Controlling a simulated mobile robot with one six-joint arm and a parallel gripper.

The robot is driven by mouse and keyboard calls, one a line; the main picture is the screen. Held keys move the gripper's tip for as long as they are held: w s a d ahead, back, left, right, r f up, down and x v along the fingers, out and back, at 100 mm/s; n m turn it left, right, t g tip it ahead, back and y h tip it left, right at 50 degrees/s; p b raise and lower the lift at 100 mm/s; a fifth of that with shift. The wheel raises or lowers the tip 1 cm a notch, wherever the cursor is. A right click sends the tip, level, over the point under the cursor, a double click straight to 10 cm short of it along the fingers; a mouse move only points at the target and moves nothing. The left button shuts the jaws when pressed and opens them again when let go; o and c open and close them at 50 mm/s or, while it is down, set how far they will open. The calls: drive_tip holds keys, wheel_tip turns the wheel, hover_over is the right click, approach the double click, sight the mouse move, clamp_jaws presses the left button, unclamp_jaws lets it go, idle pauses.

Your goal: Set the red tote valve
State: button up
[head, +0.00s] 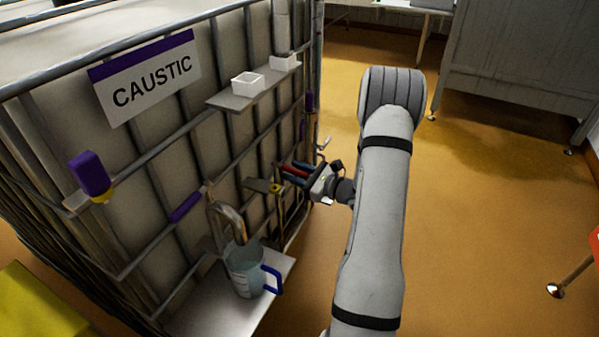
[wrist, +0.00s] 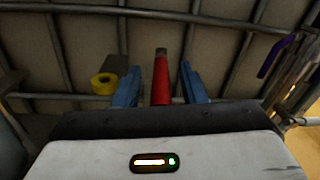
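The caged tote (head: 130,165) with a "CAUSTIC" sign (head: 150,82) fills the left of the head view. My gripper (head: 292,171) is at the tote's right end, its blue fingers pointing at the cage. A red valve handle (wrist: 161,82) lies between the fingers in the wrist view, with a narrow gap on each side. It also shows as a red bar in the head view (head: 295,170). The gripper (wrist: 160,90) is open around the handle. The handle's base and the valve body are hidden.
A clear jug (head: 243,272) with a blue handle stands on a shelf (head: 215,308) under a bent metal spout (head: 230,220). A grey piece with a yellow ring (head: 275,188) is just left of my gripper. White tubs (head: 248,82) sit on an upper ledge.

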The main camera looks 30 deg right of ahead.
drive_tip(key=shift+c, duration=0.5)
clamp_jaws()
